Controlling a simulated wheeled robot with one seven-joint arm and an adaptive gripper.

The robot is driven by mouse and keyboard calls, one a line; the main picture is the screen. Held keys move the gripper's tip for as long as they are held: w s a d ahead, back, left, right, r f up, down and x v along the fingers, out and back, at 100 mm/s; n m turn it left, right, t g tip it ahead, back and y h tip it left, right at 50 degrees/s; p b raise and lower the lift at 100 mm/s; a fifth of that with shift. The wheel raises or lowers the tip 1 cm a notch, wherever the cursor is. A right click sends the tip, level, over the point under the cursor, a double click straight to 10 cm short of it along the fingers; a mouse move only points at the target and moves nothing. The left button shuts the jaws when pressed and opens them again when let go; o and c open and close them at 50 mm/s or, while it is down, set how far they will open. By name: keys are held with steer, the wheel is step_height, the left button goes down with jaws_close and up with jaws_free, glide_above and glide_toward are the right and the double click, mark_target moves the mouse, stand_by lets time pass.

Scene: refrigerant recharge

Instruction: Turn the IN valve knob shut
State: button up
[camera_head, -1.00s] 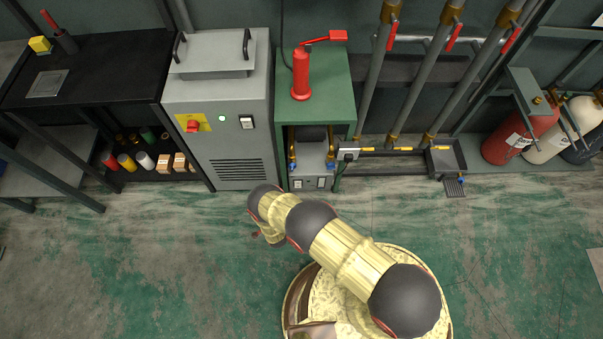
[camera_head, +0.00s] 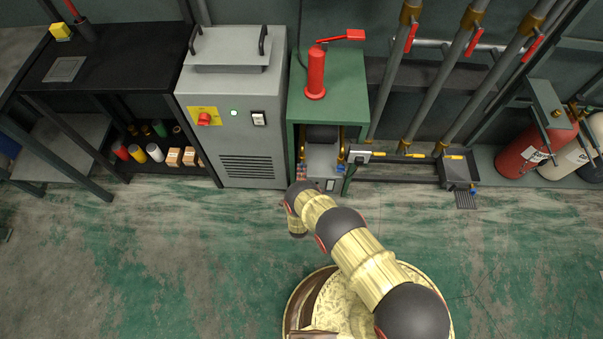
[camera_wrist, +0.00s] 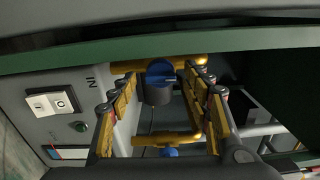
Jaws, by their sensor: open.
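The blue valve knob (camera_wrist: 160,72) sits on a dark round body on a brass pipe, near the upside-down "IN" lettering (camera_wrist: 92,83) on the grey recovery unit (camera_wrist: 60,125). My gripper (camera_wrist: 164,88) is open, with yellow-padded fingers left and right of the knob in the wrist view. I see no clear contact, and cannot tell how far past the tips the knob lies. In the head view the unit (camera_head: 322,160) stands under the green bench; my arm's end is in front of its left side and hides the knob there.
The green bench edge (camera_wrist: 40,58) runs close above the knob. A second blue knob (camera_wrist: 170,152) shows below on another brass pipe. The grey cabinet (camera_head: 235,130) is left of the bench; pipes with red levers (camera_head: 473,42) are right. The floor in front is clear.

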steer(key=shift+w, duration=0.55)
steer(key=c, duration=1.1)
steer(key=shift+c, duration=0.3)
